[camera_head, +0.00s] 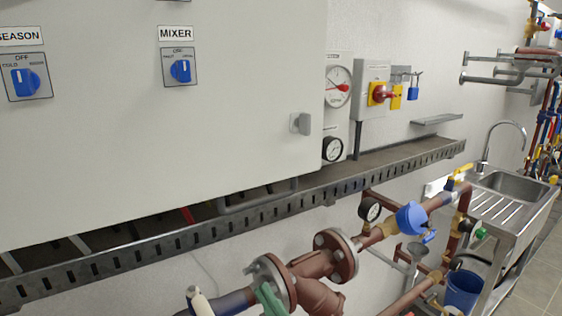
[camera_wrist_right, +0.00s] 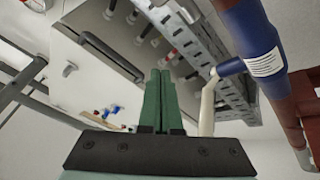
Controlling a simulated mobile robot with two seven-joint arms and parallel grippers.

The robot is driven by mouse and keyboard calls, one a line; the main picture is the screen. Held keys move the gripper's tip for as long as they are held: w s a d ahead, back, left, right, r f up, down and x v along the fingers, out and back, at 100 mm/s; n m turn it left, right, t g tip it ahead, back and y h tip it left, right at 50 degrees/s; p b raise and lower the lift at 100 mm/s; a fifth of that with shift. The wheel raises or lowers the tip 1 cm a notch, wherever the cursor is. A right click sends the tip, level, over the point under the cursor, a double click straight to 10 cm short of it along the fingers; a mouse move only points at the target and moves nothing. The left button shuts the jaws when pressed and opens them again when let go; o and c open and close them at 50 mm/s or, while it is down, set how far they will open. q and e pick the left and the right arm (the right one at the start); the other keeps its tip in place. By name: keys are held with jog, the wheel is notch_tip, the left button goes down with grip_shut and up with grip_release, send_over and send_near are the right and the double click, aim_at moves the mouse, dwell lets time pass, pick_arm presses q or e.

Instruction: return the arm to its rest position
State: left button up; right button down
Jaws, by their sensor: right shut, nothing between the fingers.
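My right gripper (camera_head: 270,299) shows as green fingertips at the bottom edge of the head view, in front of the red-brown flanged pipe fitting (camera_head: 317,290). In the right wrist view its two green fingers (camera_wrist_right: 159,92) lie side by side, shut and empty. A cream lever (camera_wrist_right: 207,106) on a blue pipe section (camera_wrist_right: 246,48) stands just right of the fingers there. The lever also shows left of the fingertips in the head view (camera_head: 199,303). I see no contact between fingers and lever. My left gripper is not in view.
A white cabinet (camera_head: 120,120) with blue SEASON (camera_head: 25,82) and MIXER (camera_head: 180,71) knobs fills the left. A slotted metal tray (camera_head: 235,207) runs below it. Gauges, a red-yellow switch (camera_head: 381,94), a blue-handled valve (camera_head: 411,218) and a sink (camera_head: 513,185) are right.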

jog(key=s+d+f+m+h, duration=0.1)
jog(key=d+f+m+h, duration=0.2)
jog(key=f, duration=0.3)
jog(key=d+f+m+h, duration=0.4)
jog(key=f, duration=0.3)
jog(key=s+d+f+m+g+h, duration=0.2)
jog(key=s+d+f, duration=0.4)
jog(key=s+f, duration=0.3)
jog(key=s+d+f+m+g+h, duration=0.3)
jog(key=s+d+f+m+g, duration=0.2)
jog(key=s+f, duration=0.4)
notch_tip(320, 180, down, 4)
jog(key=shift+d+r+g+h, duration=0.1)
jog(key=shift+d+g+h, duration=0.2)
jog(key=shift+d+g, duration=0.5)
jog(key=c, duration=1.5)
grip_release()
jog(key=shift+a, duration=0.3)
